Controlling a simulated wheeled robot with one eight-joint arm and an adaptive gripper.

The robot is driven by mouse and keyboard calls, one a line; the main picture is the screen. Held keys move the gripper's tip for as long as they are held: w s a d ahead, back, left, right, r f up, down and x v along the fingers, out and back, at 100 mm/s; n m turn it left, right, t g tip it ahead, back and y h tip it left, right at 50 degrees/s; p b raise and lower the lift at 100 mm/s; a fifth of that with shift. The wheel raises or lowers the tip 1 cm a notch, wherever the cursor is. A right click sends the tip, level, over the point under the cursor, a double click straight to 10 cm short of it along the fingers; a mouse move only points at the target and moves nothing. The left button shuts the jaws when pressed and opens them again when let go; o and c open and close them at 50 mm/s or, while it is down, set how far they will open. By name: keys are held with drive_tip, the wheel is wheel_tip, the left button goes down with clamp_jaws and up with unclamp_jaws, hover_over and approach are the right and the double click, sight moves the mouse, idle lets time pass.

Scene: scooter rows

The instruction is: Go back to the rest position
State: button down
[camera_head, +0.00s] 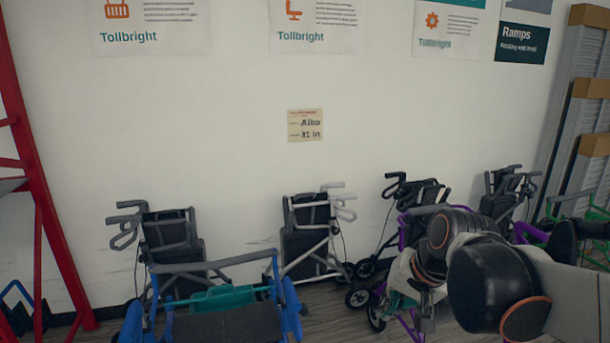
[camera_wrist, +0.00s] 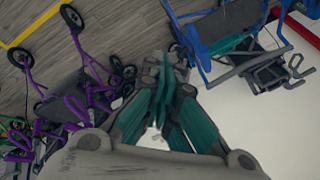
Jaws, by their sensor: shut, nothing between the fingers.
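My gripper (camera_wrist: 165,68) shows in the wrist view with its teal fingers closed together and nothing between them. In the head view my arm reaches in from the right, and the gripper end, partly hidden by the wrist, hangs low over a purple-framed walker (camera_head: 402,232). That walker is partly covered by my arm. In the wrist view a purple walker (camera_wrist: 85,65) lies left of the fingers and a blue walker (camera_wrist: 215,40) to the upper right. I cannot tell whether the gripper touches any walker.
A blue walker (camera_head: 285,305) stands front left, with grey walkers (camera_head: 168,235) (camera_head: 308,235) behind it along the white wall. A green-framed walker (camera_head: 592,215) is at the right. A red metal frame (camera_head: 45,200) rises at left. A small card (camera_head: 305,125) is on the wall.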

drive_tip(key=s+d+n+t+h, duration=0.1)
drive_tip(key=s+n, duration=0.1)
drive_tip(key=s, duration=0.4)
drive_tip(key=s+d+n+t+h, duration=0.1)
drive_tip(key=s+d+n, duration=0.1)
drive_tip(key=s, duration=0.5)
drive_tip(key=shift+s+d+f+n, duration=0.15)
drive_tip(key=shift+d+n, duration=0.15)
drive_tip(key=shift+n, duration=0.1)
